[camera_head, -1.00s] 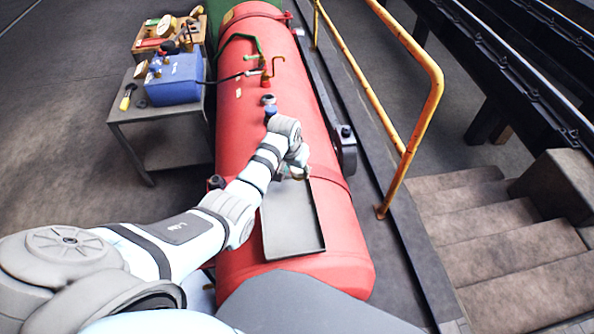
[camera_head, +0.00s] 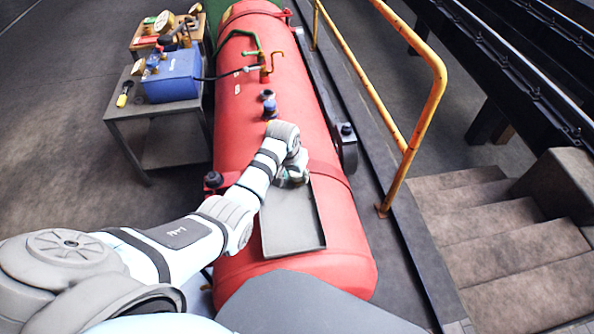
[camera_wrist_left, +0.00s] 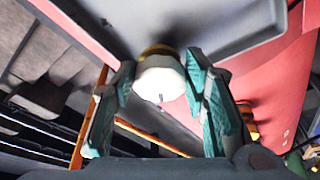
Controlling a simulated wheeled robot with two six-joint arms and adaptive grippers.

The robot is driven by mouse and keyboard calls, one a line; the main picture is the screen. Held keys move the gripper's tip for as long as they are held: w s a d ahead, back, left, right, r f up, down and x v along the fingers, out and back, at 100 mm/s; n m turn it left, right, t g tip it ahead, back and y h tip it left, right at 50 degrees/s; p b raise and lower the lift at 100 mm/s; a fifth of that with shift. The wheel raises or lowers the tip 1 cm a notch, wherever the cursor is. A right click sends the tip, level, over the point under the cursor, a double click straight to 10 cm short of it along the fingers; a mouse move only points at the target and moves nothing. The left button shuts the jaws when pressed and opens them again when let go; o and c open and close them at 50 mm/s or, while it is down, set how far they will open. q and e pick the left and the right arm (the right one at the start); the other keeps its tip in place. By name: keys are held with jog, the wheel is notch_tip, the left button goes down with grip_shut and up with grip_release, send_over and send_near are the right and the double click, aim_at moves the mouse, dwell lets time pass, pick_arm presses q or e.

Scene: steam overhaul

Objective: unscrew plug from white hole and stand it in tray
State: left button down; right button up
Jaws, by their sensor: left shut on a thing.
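My left gripper (camera_head: 291,178) is at the far end of the grey tray (camera_head: 290,240) on top of the red boiler. In the left wrist view its green-lined fingers (camera_wrist_left: 160,72) are shut on the white-headed plug (camera_wrist_left: 160,80), which has a brass-coloured part behind it. The tray (camera_wrist_left: 210,28) lies just beyond the plug there; I cannot tell if they touch. In the head view the plug is hidden by the gripper. I cannot make out the white hole. My right gripper is not in view.
A blue-topped fitting (camera_head: 270,108) and pipework (camera_head: 262,62) stand on the red boiler (camera_head: 245,140) beyond my arm. A grey table (camera_head: 165,125) with a blue box (camera_head: 173,77) is at the left. A yellow railing (camera_head: 420,125) runs along the right. The tray looks empty.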

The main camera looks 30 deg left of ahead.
pick_arm(q)
jog(key=shift+s, duration=0.2)
jog(key=shift+f, duration=0.1)
jog(key=c, duration=0.9)
grip_release()
jog(key=shift+c, duration=0.7)
notch_tip(320, 180, up, 7)
jog(key=p, duration=0.8)
jog(key=shift+s+p, duration=0.1)
jog(key=shift+p, duration=0.2)
